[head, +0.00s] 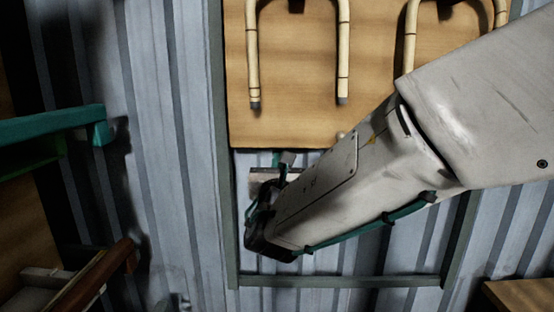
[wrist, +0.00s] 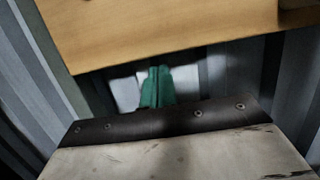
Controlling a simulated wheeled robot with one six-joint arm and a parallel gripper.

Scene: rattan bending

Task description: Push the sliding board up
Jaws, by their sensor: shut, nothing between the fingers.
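The sliding board (head: 295,120) is a flat wooden panel in the upper middle of the head view, set between the grey uprights of a frame. Two pale bent rattan pieces (head: 343,60) hang on its face. In the wrist view the board (wrist: 170,35) crosses the top, its lower edge slightly tilted. My gripper (head: 285,158) is just below the board's lower edge in the head view, partly hidden by my arm. In the wrist view its green fingers (wrist: 157,82) are together and empty, close under that edge. I cannot tell whether they touch the board.
The grey frame (head: 340,281) has a crossbar below, with open space between it and the board. Corrugated metal wall (head: 170,150) lies behind. A green bracket (head: 60,124) and brown wooden parts (head: 95,280) stand at the left. A wooden surface (head: 520,297) shows at lower right.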

